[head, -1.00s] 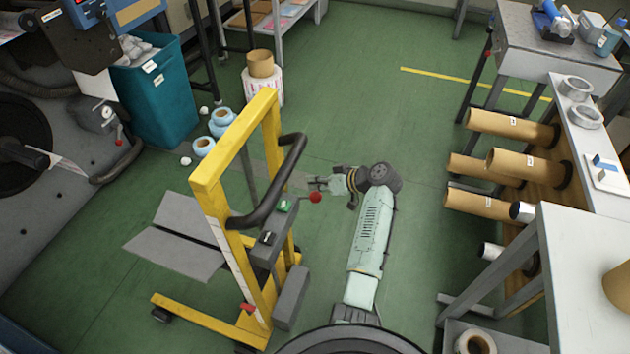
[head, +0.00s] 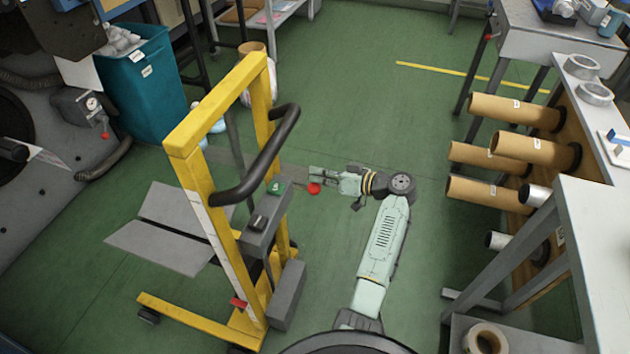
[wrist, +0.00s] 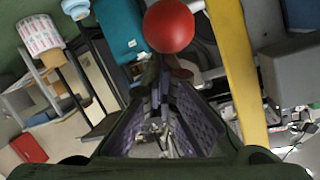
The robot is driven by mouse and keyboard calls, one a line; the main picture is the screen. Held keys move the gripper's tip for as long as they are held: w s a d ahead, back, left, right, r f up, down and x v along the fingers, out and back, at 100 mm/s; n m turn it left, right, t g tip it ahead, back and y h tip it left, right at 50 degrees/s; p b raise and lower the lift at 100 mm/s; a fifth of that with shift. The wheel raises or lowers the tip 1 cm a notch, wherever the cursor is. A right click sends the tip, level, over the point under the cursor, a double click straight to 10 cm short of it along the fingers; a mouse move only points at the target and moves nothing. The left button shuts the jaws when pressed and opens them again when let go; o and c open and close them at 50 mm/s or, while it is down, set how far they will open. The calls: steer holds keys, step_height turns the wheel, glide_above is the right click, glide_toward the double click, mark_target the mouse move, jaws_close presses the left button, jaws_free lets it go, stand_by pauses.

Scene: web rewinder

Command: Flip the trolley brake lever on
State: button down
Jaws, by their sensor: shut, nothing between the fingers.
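The trolley has a yellow upright frame (head: 188,165) with a black handle (head: 262,165) and a grey box (head: 265,222) on its side. A red ball knob (head: 314,188) shows just right of the box; its stem is hard to make out. A small red part (head: 238,302) sits low on the frame. My gripper (head: 314,175) is shut and empty, level with the knob and very close to it in the head view. In the wrist view the red knob (wrist: 168,26) is just beyond my shut fingertips (wrist: 163,82); I cannot tell whether they touch.
The yellow post (wrist: 238,75) and a grey box (wrist: 300,68) stand close on the right in the wrist view. A rack of brown rolls (head: 515,110) and a white table (head: 590,235) are on the right. Green floor (head: 350,90) is clear behind my arm.

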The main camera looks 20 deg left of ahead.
step_height(320, 180, down, 9)
steer(key=d+t+y+b, duration=0.1)
steer(key=y+b, duration=0.4)
steer(key=b, duration=1.3)
steer(key=shift+d+r+m, duration=0.15)
steer(key=shift+m, duration=0.25)
steer(key=shift+f+b, duration=0.25)
steer(key=shift+b, duration=0.1)
steer(key=shift+s, duration=0.1)
steer(key=v, duration=1.2)
steer(key=shift+r, duration=0.15)
